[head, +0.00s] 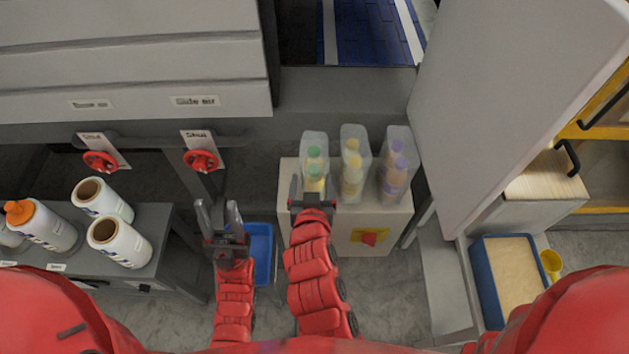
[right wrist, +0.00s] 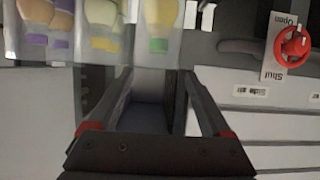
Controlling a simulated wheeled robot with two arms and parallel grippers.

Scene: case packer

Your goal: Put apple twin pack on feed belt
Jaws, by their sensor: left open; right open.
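Three clear twin packs stand in a row on a light grey stand. The left pack (head: 314,142) has green caps, the middle one (head: 353,160) yellow and the right one (head: 395,163) purple. No label tells which is apple. My open right gripper (head: 313,187) is at the near side of the green-capped pack. In the right wrist view, this pack (right wrist: 160,28) is beyond the open fingers (right wrist: 157,82). I cannot tell whether they touch it. My open, empty left gripper (head: 218,208) is left of the stand. A blue belt (head: 366,30), likely the feed belt, lies behind.
A large grey panel (head: 490,110) rises on the right. Red valve handles (head: 201,160) hang behind. A blue bin (head: 260,250) sits below.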

